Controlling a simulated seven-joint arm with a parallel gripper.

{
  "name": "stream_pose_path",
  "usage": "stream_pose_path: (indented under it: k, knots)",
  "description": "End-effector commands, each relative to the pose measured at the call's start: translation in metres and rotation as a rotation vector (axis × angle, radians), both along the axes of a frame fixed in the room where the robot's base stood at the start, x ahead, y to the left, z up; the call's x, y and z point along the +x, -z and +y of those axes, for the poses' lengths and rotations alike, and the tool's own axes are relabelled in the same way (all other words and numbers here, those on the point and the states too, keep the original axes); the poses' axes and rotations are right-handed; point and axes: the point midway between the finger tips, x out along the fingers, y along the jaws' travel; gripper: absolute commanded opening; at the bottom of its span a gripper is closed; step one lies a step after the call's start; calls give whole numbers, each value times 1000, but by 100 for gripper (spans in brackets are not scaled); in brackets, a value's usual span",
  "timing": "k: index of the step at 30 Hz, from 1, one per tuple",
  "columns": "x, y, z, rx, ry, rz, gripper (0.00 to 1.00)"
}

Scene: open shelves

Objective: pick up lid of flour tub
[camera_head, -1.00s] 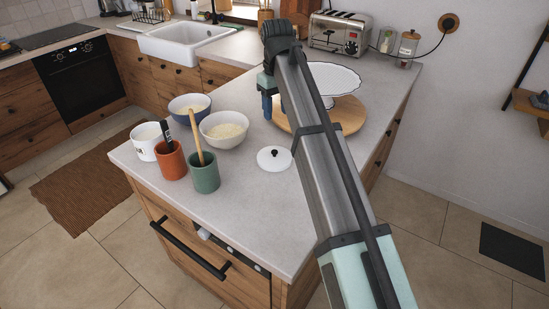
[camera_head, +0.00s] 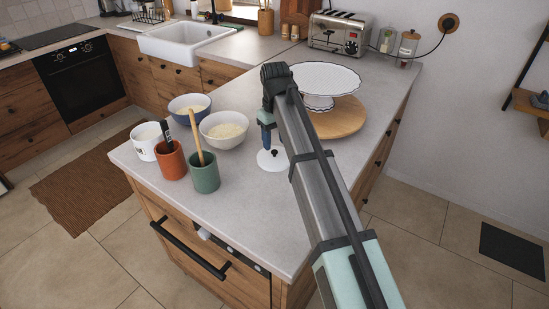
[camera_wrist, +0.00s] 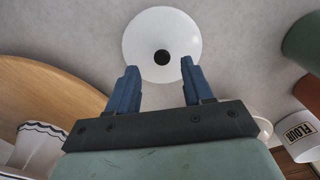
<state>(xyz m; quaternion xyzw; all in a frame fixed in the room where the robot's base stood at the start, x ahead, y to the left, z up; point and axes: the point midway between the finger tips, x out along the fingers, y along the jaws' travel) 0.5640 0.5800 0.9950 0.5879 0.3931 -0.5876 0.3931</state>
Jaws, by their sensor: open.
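The white round lid with a dark knob (camera_head: 272,160) lies on the counter, partly hidden behind my arm in the head view. In the wrist view the lid (camera_wrist: 180,35) lies just beyond the fingertips, with its knob roughly in line with the gap. My gripper (camera_wrist: 158,68) has its blue fingers apart with nothing between them. In the head view my gripper (camera_head: 267,142) is above the lid. The white flour tub (camera_head: 147,142) stands at the left of the counter; its "FLOUR" label shows in the wrist view (camera_wrist: 298,133).
A terracotta cup (camera_head: 172,162) and a green cup with a wooden handle (camera_head: 205,178) stand left of the lid. Bowls (camera_head: 222,140) stand behind them. A round wooden board (camera_head: 340,122) and white cake stand (camera_head: 325,78) are to the right.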

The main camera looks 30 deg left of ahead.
Motion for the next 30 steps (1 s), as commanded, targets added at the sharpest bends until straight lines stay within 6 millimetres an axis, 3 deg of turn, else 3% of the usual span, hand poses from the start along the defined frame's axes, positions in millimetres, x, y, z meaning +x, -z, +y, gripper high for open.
stream_pose_path:
  k: [7,15,30]
  knots:
    - [-4,31,-1,-1,0,0,51]
    - [-3,34,0,0,0,0,50]
    - [-3,34,0,0,0,0,2]
